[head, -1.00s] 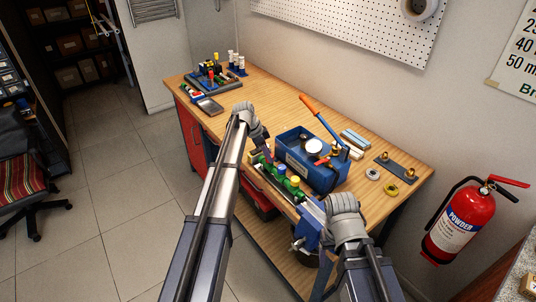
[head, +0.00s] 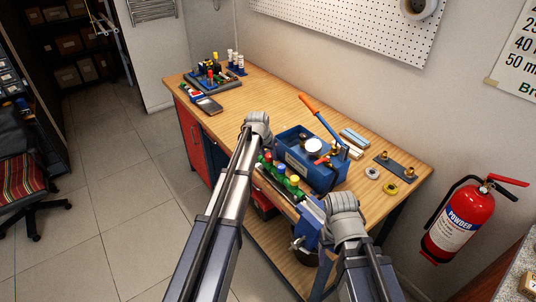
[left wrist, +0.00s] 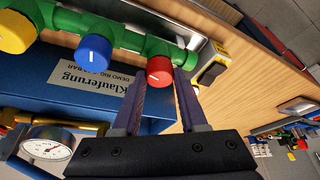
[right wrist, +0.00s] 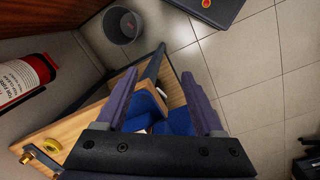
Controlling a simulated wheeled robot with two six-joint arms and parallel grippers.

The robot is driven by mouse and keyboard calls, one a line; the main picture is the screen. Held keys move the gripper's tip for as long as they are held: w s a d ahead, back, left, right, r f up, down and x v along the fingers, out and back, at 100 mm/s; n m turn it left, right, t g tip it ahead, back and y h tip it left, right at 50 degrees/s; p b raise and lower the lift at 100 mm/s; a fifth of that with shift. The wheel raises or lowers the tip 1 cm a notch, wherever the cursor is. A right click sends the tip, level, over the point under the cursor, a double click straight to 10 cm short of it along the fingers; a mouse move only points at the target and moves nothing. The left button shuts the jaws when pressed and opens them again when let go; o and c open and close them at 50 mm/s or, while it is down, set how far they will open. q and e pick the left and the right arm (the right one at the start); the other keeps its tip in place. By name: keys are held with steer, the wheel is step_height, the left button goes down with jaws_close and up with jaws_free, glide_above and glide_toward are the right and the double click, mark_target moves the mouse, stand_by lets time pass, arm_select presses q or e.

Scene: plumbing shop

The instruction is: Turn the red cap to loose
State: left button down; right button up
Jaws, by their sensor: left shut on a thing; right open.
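The red cap (left wrist: 158,68) sits on a green manifold pipe (left wrist: 125,38) beside a blue cap (left wrist: 94,53) and a yellow cap (left wrist: 16,32). A pale mark shows on the red cap's face. In the left wrist view my left gripper (left wrist: 163,78) has its fingers on both sides of the red cap and is shut on it. In the head view the red cap (head: 267,157) stands at the left end of the row, by my left wrist. My right gripper (right wrist: 165,85) is open and empty, above the blue vise (right wrist: 175,122) at the bench's front edge.
A blue toolbox (head: 318,177) with a gauge (head: 313,146) stands close behind the manifold. An orange-handled tool (head: 310,105) leans up from it. Brass fittings (head: 384,155) lie to the right. The bench's (head: 255,95) middle left is clear.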

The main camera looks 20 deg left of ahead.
arm_select(q)
steer(key=n+y, duration=0.1)
steer(key=n, duration=0.1)
steer(key=n+y, duration=0.1)
steer(key=n, duration=0.2)
steer(key=shift+d+n, duration=0.2)
steer(key=shift+n, duration=0.1)
steer(key=n+y, duration=0.1)
steer(key=n, duration=0.1)
steer(key=n+g, duration=0.1)
steer(key=n, duration=0.1)
steer(key=shift+w+n+y, duration=0.1)
steer(key=shift+n+y, duration=0.3)
steer(key=shift+d+n+g, duration=0.1)
steer(key=shift+n+g, duration=0.2)
steer(key=shift+c, duration=2.2)
jaws_free()
steer(key=p+v, duration=0.7)
steer(key=shift+s+d+r, duration=0.15)
steer(key=shift+s+r, duration=0.05)
steer(key=shift+r, duration=0.15)
